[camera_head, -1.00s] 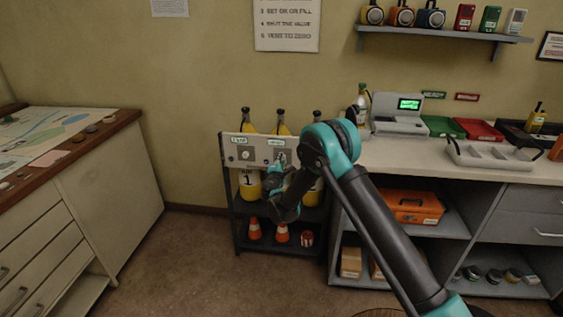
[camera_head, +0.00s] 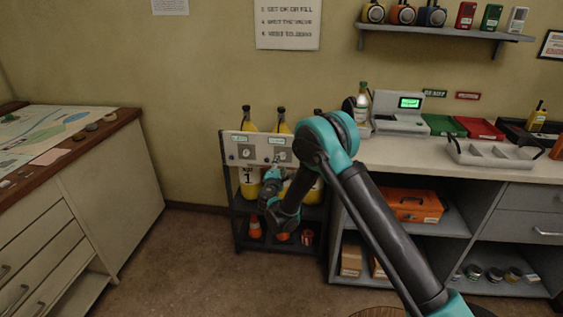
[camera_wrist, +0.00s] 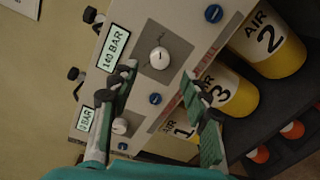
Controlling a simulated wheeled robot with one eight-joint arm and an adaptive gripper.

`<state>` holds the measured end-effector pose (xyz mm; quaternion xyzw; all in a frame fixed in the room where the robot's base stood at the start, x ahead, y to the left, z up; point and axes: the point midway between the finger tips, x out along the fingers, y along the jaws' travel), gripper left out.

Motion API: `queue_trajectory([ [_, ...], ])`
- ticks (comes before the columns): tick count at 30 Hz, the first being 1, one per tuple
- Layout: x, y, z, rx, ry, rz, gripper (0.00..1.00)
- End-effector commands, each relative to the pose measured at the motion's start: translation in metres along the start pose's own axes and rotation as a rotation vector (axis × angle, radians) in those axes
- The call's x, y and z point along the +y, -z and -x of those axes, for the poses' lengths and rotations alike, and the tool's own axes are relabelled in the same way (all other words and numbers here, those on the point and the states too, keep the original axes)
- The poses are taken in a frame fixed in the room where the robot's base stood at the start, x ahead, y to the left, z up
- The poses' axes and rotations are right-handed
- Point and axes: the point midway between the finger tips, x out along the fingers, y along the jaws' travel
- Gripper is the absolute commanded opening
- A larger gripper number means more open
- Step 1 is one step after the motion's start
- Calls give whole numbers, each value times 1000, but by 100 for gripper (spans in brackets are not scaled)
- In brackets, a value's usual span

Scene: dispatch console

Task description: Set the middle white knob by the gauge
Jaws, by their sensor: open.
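The grey-white panel (camera_head: 262,142) sits on the dark rack. In the wrist view, the middle white knob (camera_wrist: 158,60) stands beside a gauge display reading 140 BAR (camera_wrist: 115,47). A second white knob (camera_wrist: 120,125) is beside a display that seems to read 1 BAR (camera_wrist: 85,118). My gripper (camera_wrist: 160,80) is open and empty, its fingers spread below the middle knob in that view, with no clear contact. In the head view my gripper (camera_head: 274,170) is just below the panel. My arm hides the panel's right end.
Yellow air cylinders (camera_wrist: 235,92) stand behind and under the panel. Blue fasteners (camera_wrist: 155,98) dot the panel. A counter (camera_head: 400,152) flanks the rack on the right, a map cabinet (camera_head: 110,195) on the left, with open floor between.

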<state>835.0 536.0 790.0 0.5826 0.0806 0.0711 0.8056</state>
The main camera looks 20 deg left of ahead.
Motion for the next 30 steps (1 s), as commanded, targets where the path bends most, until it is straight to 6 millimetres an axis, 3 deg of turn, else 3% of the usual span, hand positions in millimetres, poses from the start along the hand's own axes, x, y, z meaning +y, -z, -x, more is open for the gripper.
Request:
queue_trajectory([
  [3, 0, 1, 25, 2, -1, 0, 47],
  [10, 0, 0, 55, 0, 0, 0, 47],
  [30, 0, 0, 62, -1, 1, 0, 47],
])
